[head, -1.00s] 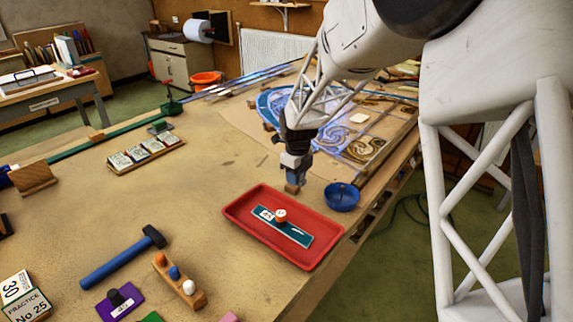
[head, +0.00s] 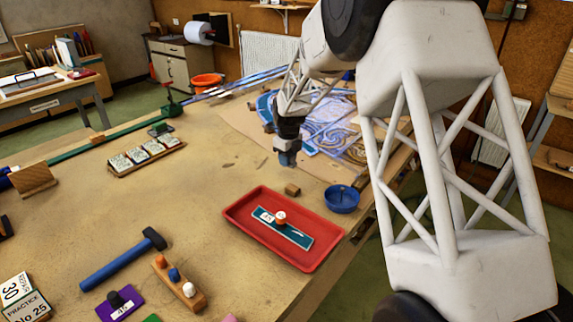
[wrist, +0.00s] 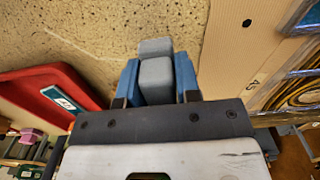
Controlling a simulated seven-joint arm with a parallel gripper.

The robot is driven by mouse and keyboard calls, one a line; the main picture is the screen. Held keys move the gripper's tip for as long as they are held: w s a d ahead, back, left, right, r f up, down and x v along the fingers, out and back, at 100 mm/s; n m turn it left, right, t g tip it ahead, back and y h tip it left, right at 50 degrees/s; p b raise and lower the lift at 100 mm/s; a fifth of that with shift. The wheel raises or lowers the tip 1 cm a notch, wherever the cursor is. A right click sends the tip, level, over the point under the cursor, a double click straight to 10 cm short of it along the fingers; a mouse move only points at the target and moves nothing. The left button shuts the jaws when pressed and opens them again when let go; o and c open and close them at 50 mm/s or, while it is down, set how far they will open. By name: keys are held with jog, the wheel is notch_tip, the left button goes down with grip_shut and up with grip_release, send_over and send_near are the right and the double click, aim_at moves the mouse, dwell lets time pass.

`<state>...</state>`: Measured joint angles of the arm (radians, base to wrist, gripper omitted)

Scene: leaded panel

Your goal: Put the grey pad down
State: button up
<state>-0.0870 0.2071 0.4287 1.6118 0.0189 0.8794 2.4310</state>
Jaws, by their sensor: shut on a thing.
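My gripper (head: 287,146) is above the bench, beyond the red tray, with its blue fingers pointing down. In the wrist view my gripper (wrist: 157,82) is shut on the grey pad (wrist: 155,72), a small grey block between the two blue fingers. The pad's far end sticks out past the fingertips. In the head view the pad is small and hard to tell from the fingers. I cannot tell the exact gap between pad and bench.
The leaded panel (head: 325,122) lies behind. Bare bench (head: 200,190) is clear to the left.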

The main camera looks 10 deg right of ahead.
aim_at(287, 170)
jog(key=shift+w+a+f, duration=0.1)
jog(key=shift+w, duration=0.95)
jog(key=shift+f, duration=1.75)
jog(key=shift+f, duration=0.15)
jog(key=o, duration=1)
jog(key=shift+o, duration=0.2)
notch_tip(287, 170, up, 12)
jog(key=shift+s+r, duration=0.1)
jog(key=shift+r, duration=0.05)
